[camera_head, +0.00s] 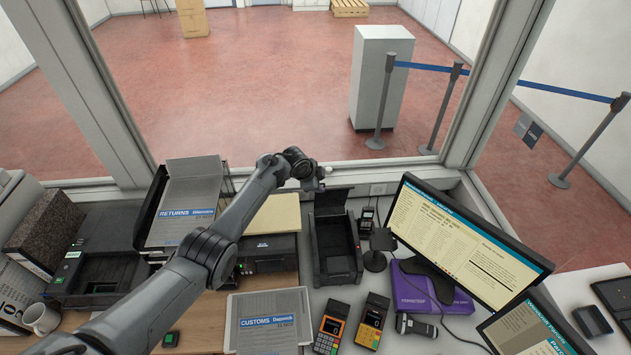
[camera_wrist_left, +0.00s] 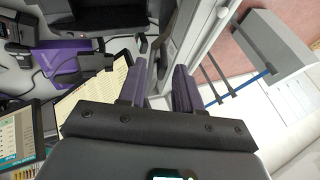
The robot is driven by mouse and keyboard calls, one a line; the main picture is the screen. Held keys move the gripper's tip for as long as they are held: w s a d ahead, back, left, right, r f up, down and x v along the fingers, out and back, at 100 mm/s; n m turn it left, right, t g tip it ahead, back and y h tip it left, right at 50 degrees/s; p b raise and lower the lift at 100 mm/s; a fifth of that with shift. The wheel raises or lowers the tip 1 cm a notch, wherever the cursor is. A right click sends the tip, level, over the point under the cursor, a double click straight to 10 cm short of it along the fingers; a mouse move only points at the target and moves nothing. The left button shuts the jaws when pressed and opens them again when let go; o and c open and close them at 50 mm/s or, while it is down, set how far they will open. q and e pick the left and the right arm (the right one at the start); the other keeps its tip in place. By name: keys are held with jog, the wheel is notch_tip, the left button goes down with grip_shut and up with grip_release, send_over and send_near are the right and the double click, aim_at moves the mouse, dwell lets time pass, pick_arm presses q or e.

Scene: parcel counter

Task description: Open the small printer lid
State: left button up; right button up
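The small black printer (camera_head: 337,247) stands on the counter near the middle of the head view. Its lid (camera_head: 331,202) is raised at the far end, and the dark inside shows. My left arm reaches across from the lower left, and its gripper (camera_head: 321,174) is beyond the printer, just above and behind the lid, near the window sill. In the wrist view the two purple-grey fingers of my left gripper (camera_wrist_left: 160,88) stand apart with nothing held between them. I cannot tell from these frames whether the gripper touches the lid. My right gripper is not in view.
A monitor (camera_head: 464,243) and a purple box (camera_head: 429,290) stand right of the printer. Two card terminals (camera_head: 332,327) and a customs tray (camera_head: 268,320) lie in front. A larger black printer (camera_head: 268,254) is to its left. The window frame closes off the back.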

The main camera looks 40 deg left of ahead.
pick_arm(q)
jog(key=p+v, duration=0.2)
jog(key=v, duration=0.8)
jog(key=shift+s+r, duration=0.2)
jog(key=shift+r, duration=0.1)
jog(key=shift+a, duration=0.1)
